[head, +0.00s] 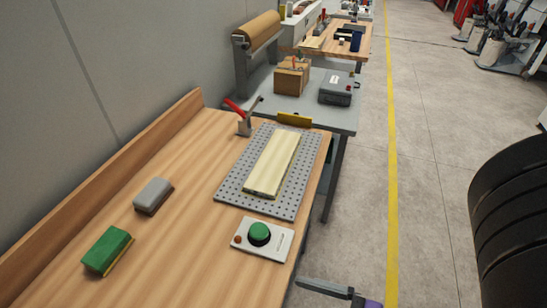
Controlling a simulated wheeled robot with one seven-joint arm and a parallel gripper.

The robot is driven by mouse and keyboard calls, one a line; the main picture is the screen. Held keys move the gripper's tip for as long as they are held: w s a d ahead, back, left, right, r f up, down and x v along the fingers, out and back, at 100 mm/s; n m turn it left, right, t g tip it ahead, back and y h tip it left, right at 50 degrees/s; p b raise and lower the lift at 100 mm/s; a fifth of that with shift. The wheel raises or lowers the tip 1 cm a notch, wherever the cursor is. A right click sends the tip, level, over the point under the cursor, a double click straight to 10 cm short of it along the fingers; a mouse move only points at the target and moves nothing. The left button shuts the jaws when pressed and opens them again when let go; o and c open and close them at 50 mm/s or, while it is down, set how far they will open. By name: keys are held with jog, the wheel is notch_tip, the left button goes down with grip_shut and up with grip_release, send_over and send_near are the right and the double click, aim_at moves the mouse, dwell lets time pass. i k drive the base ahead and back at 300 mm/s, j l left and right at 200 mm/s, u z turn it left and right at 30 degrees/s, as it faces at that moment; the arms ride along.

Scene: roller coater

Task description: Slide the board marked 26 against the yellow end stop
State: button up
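A long pale-yellow board (275,165) lies flat on a grey perforated plate (234,188) on the wooden bench. A mark on its near end is too small to read, so I cannot confirm the number 26. The yellow end stop (295,119) stands at the far edge of the plate. A small strip of plate seems to show between the board's far end and the stop.
A red-handled toggle clamp (244,123) stands left of the plate's far end. A green-button box (259,236), grey block (153,195) and green block (107,250) lie nearer. A grey bar (325,288) shows at the bottom. A large dark shape fills the right edge.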

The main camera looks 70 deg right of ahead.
aim_at(265, 179)
jog(key=z, duration=1.15)
jog(key=k+j+z, duration=0.45)
jog(key=k, duration=0.3)
